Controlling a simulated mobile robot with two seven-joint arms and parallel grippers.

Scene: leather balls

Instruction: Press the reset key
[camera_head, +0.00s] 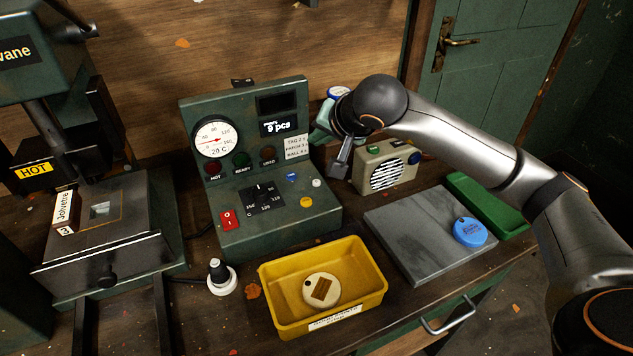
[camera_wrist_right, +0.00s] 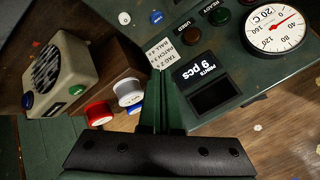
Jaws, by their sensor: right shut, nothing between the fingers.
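The green control box (camera_head: 262,228) stands mid-table in the head view. Its sloping front carries a blue key (camera_head: 291,176), a white key (camera_head: 316,183), a yellow key (camera_head: 306,202), a dial (camera_head: 262,194) and a red 0/1 switch (camera_head: 228,219). I cannot read which key is reset. The wrist view also shows the blue key (camera_wrist_right: 156,17) and white key (camera_wrist_right: 124,18). My right gripper (camera_head: 320,134) is shut and empty beside the box's upper right edge, above the keys. Its green fingers (camera_wrist_right: 160,76) point toward the box. My left gripper is out of view.
A yellow tray (camera_head: 373,290) holding a round tag stands in front of the box. A radio (camera_head: 386,168) and a grey slab (camera_head: 400,240) with a blue disc (camera_head: 470,232) are right. A hot press (camera_head: 110,250) is left. Jars (camera_wrist_right: 128,92) stand behind the gripper.

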